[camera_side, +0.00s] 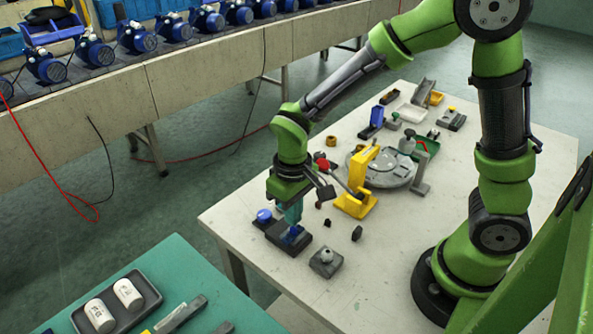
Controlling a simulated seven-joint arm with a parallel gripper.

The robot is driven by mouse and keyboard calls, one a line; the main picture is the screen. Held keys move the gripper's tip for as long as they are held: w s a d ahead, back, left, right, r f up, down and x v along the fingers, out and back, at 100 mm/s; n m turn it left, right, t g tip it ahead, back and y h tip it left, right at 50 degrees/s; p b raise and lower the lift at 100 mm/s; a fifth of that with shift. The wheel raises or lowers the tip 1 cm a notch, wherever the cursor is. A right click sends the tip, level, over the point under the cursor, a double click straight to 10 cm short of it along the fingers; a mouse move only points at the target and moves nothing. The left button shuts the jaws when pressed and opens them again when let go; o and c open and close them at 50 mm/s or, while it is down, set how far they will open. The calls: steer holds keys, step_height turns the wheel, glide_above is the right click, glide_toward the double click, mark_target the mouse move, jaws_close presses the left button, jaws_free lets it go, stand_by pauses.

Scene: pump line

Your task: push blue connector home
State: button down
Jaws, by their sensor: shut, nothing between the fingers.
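The blue connector (294,230) shows as a small blue patch on a dark block-like holder (297,241) near the white table's near left corner. My gripper (292,220) points down directly over it, with its teal end part at or just above the blue piece. I cannot tell whether they touch. The fingers are shut with nothing held between them. How deep the connector sits in the holder is hidden by the gripper and too small to tell.
A blue round knob (264,215) stands just left of the gripper. A grey block with a ball top (326,259) sits to the right. A yellow clamp (357,190) and a grey round plate (383,168) stand behind. The white table (375,268) is clear at its front.

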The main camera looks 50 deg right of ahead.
steer(key=shift+f, duration=0.85)
stand_by(0.7)
steer(key=shift+r, duration=0.15)
stand_by(0.4)
steer(key=shift+r, duration=3.4)
steer(key=s+d+r+m+t+y, duration=0.1)
steer(key=s+d+r+m+t, duration=0.1)
steer(key=r, duration=0.4)
steer(key=s+d+r+m+t+y, duration=0.1)
steer(key=s+d+r+m+t, duration=0.1)
steer(key=s+d+r+t, duration=0.3)
steer(key=shift+s+d+r, duration=0.15)
steer(key=shift+s+r, duration=0.5)
steer(key=shift+s, duration=0.25)
